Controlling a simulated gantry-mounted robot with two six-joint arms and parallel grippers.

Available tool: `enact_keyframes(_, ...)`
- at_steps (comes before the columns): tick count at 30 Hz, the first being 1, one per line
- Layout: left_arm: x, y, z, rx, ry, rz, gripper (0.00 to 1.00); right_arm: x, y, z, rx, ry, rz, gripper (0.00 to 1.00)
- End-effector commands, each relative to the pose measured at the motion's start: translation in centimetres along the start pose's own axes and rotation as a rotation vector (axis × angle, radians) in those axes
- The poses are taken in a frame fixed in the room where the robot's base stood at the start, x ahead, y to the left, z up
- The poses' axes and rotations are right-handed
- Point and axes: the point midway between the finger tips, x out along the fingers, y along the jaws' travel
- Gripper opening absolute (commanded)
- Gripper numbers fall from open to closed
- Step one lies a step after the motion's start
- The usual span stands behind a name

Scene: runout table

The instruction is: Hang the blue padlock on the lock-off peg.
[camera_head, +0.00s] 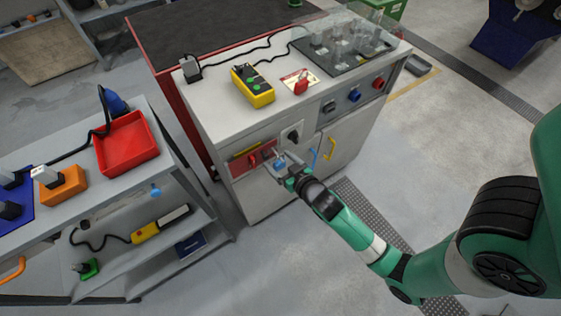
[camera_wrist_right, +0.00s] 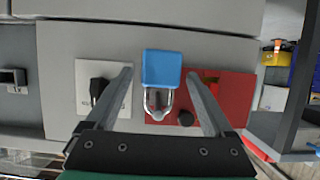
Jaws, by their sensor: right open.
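The blue padlock (camera_wrist_right: 161,70) is in front of the cabinet's grey front panel, its silver shackle looped around a small metal peg (camera_wrist_right: 157,114). It also shows as a small blue patch in the head view (camera_head: 280,163). The right wrist picture is upside down, so the body hangs below the shackle. My right gripper (camera_head: 285,166) is at the panel, open. In the right wrist view its two fingers (camera_wrist_right: 161,90) stand on either side of the padlock, with gaps to its body. My left gripper is out of view.
Beside the padlock are a red plate (camera_wrist_right: 231,95) and a white plate with a black knob (camera_wrist_right: 99,90). A yellow pendant (camera_head: 253,88) and a red switch (camera_head: 301,84) are on the cabinet top. A bench with a red tray (camera_head: 126,143) stands left.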

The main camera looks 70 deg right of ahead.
Motion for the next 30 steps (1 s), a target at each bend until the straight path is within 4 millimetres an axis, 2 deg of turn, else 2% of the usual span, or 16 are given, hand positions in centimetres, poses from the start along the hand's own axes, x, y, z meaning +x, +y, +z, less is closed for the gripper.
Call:
enact_keyframes(5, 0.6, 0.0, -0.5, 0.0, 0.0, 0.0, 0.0, -1.5, -0.1, -0.1, -0.003, -0.002, -0.001, 0.87)
enact_keyframes(15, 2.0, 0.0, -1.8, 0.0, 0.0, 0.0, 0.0, -9.2, -0.1, -0.1, -0.004, -0.002, -0.004, 0.87)
enact_keyframes(18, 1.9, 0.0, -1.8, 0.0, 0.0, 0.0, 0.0, -10.7, -0.1, 0.0, -0.004, -0.001, -0.004, 0.87)
enact_keyframes(22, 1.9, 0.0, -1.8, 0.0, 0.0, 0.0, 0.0, -11.6, 0.0, 0.0, 0.0, 0.001, -0.002, 0.87)
enact_keyframes(30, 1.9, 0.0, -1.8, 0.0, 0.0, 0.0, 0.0, -11.6, 0.0, 0.0, 0.0, 0.001, 0.0, 0.87)
